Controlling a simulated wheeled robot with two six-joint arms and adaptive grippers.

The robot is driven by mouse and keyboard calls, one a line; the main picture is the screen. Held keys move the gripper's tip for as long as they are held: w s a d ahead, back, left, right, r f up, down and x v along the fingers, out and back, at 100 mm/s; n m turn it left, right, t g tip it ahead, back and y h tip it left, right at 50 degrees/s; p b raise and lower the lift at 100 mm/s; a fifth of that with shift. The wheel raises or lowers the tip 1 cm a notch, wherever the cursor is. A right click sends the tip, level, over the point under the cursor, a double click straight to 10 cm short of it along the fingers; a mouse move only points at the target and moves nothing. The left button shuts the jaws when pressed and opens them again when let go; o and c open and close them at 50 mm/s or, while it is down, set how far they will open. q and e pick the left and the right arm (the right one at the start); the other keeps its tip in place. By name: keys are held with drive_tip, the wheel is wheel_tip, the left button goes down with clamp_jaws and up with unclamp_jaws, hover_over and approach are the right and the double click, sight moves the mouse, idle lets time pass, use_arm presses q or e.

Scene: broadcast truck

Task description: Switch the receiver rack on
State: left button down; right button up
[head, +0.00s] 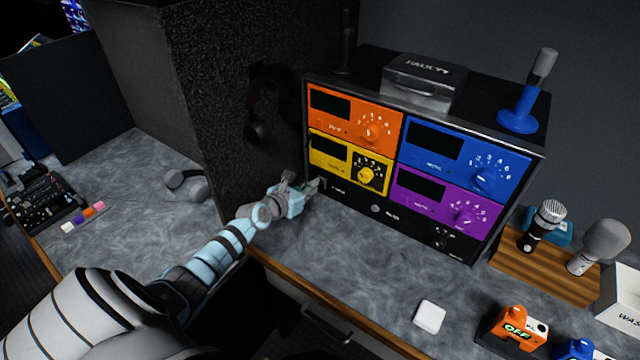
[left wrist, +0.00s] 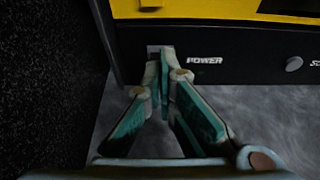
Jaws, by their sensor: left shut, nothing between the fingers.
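The receiver rack (head: 345,196) is a black case on the grey counter with orange, blue, yellow and purple units, each with a dark display and a dial. Its lower black strip carries a label reading POWER (left wrist: 204,60) at the left end in the left wrist view. A small switch (left wrist: 155,49) sits just left of that label, partly hidden by my fingertips. My left gripper (head: 314,186) is shut and empty, its tips at the switch; it also shows in the left wrist view (left wrist: 166,58). I cannot tell whether the tips touch it. My right gripper is not in view.
A dark speckled partition (head: 205,110) stands close left of the rack, with headphones hung on it. A metal box (head: 424,82) and a blue microphone stand (head: 518,120) are on top. A wooden microphone holder (head: 545,268) stands right. The counter before the rack is mostly clear.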

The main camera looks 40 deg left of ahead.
use_arm(q)
drive_tip(key=shift+b+x, duration=0.9)
drive_tip(key=shift+x, duration=0.2)
idle(0.5)
drive_tip(key=p+v, duration=0.6)
drive_tip(key=v, duration=0.1)
idle(0.4)
